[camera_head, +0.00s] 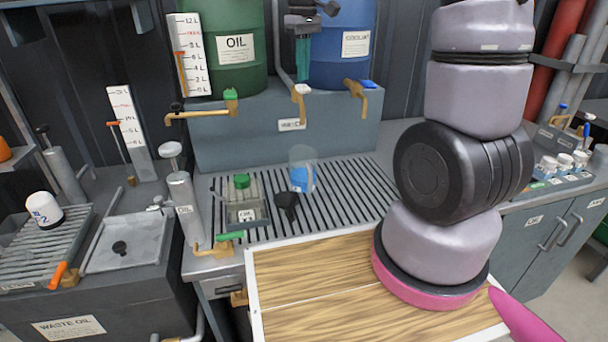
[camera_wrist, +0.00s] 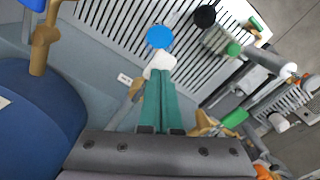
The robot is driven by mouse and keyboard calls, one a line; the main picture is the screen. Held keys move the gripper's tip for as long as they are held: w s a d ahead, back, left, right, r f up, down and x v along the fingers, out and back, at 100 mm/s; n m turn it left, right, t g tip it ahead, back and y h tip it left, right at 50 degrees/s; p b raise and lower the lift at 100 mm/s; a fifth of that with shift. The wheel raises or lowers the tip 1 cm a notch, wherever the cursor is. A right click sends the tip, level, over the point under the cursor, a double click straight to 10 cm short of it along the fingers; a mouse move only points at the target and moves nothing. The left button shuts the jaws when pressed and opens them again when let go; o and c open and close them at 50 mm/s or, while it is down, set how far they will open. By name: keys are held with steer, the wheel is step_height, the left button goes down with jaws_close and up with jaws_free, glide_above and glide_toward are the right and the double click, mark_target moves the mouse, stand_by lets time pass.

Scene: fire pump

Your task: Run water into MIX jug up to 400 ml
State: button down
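A clear jug (camera_head: 302,175) with blue in its lower part and a white patch stands upright on the slatted grate (camera_head: 345,190); its markings are too small to read. In the wrist view it appears as a blue disc (camera_wrist: 160,37). The middle tap (camera_head: 300,103), with a white handle, is on the grey block above the jug; the handle (camera_wrist: 159,62) also shows in the wrist view. My gripper (camera_head: 303,78) points down at this handle, its teal fingers (camera_wrist: 161,75) shut together. The fingertips are at or very near the handle; contact is unclear. No water stream is distinguishable.
A green OIL drum (camera_head: 222,50) and a blue COOLANT drum (camera_head: 340,45) stand behind, with brass taps on either side. A grey can with a green cap (camera_head: 243,182) and a black funnel (camera_head: 287,203) are left of the jug. Bare grate lies to its right.

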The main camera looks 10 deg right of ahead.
mark_target(303, 86)
steer(key=shift+f, duration=0.15)
steer(key=shift+f, duration=1.55)
stand_by(5.6)
steer(key=shift+r, duration=2.5)
